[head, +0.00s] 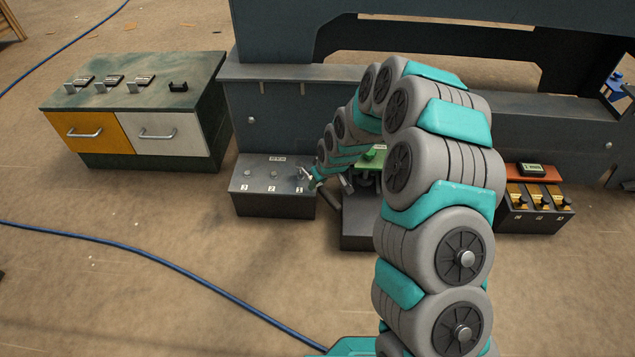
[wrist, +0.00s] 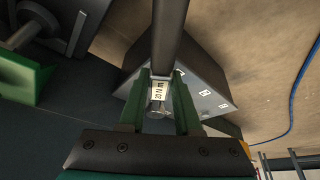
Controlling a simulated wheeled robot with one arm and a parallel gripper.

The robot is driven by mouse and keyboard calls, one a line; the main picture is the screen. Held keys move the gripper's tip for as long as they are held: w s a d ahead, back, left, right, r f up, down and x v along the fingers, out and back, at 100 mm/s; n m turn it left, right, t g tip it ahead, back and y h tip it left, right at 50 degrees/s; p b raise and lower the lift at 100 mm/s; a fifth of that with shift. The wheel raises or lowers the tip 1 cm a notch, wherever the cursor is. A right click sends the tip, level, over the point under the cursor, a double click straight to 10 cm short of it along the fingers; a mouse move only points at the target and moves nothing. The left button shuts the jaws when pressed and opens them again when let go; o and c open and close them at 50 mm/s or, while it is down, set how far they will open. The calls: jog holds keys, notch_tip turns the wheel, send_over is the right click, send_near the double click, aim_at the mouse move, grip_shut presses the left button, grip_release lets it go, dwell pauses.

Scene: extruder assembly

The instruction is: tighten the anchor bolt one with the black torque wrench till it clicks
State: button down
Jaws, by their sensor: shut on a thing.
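The grey anchor block (head: 272,200) stands against the dark frame, with its marks reading 3, 2, 1 from left to right. Bolts show at marks 3 and 2. Anchor bolt one is hidden behind my gripper and the tool. My gripper (head: 306,177) is at the block's right end, beside mark 1. In the wrist view my gripper's green fingers (wrist: 161,100) are shut on the black torque wrench (wrist: 170,38). Its label reads 20 N m. A silver end shows between the fingers, over the block's top; whether it sits on the bolt cannot be told.
A green-topped holder (head: 371,160) stands close right of the block, partly behind my arm. A cabinet (head: 150,105) with yellow and white drawers is at left. An orange-topped box (head: 533,173) with brass parts is at right. A blue cable (head: 180,263) crosses the open floor.

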jog(key=shift+f, duration=1.15)
jog(key=shift+s+a+r, duration=0.1)
jog(key=shift+a+r, duration=0.05)
jog(key=shift+s+a+m+t+h+p, duration=0.2)
jog(key=shift+a+m+h+p, duration=0.15)
jog(key=shift+a+m, duration=0.35)
jog(key=shift+s+a+m+t+h+p, duration=0.1)
jog(key=shift+s+a+m+h+p, duration=0.25)
jog(key=shift+m, duration=0.55)
jog(key=shift+w, duration=0.2)
jog(key=shift+r, duration=0.55)
jog(key=shift+s+r, duration=0.1)
jog(key=shift+r, duration=0.25)
dwell(0.3)
jog(key=shift+f, duration=0.1)
